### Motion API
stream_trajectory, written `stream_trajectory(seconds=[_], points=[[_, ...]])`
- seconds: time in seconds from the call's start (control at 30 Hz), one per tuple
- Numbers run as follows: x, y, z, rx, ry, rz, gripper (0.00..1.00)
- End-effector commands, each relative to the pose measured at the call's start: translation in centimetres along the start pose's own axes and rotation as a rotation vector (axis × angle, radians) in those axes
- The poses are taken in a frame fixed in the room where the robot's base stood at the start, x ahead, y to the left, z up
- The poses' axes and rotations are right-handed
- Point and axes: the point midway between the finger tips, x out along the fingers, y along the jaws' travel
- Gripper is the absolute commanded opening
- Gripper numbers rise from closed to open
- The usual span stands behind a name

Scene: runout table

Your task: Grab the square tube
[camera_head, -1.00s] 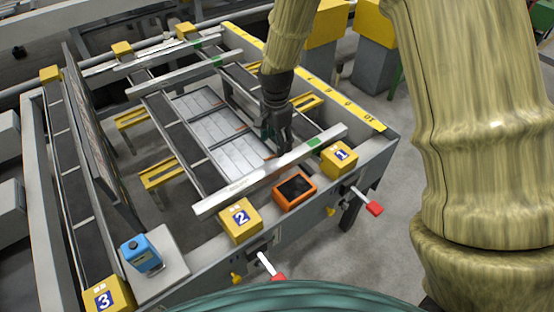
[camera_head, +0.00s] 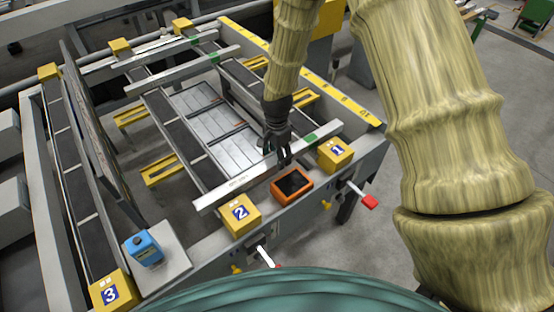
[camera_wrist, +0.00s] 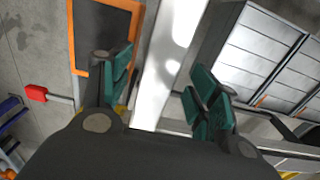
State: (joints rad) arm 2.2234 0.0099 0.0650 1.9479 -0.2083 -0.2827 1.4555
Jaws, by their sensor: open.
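A long pale metal bar, which looks like the square tube (camera_head: 236,184), lies across the front of the runout table, with a green mark near its right end. My gripper (camera_head: 284,160) is at this bar, right of its middle. In the wrist view the bar (camera_wrist: 168,58) runs between the two open teal finger pads (camera_wrist: 160,94), with a visible gap on each side. The fingers are not closed on it. Whether the fingertips reach down past its top cannot be told.
An orange-framed dark device (camera_head: 292,187) sits just in front of the bar, close to my gripper. Yellow blocks marked 1 (camera_head: 335,154) and 2 (camera_head: 240,214) stand nearby. A blue device (camera_head: 146,249) is at front left. Other bars (camera_head: 184,70) lie farther back.

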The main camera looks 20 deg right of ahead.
Motion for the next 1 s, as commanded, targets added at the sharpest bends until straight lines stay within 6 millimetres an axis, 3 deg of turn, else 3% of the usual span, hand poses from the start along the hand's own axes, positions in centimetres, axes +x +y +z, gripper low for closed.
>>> stream_trajectory(seconds=[0.2, 0.57, 0.87, 0.9, 1.0], points=[[1.7, 0.0, 0.0, -0.001, 0.000, 0.001, 0.61], [2.1, 0.0, 0.0, -0.001, 0.000, 0.000, 0.59], [2.0, 0.0, 0.0, -0.001, 0.000, 0.000, 0.04], [2.0, 0.0, 0.0, -0.001, 0.000, 0.000, 0.00], [2.0, -0.1, 0.0, -0.001, 0.000, -0.002, 0.00]])
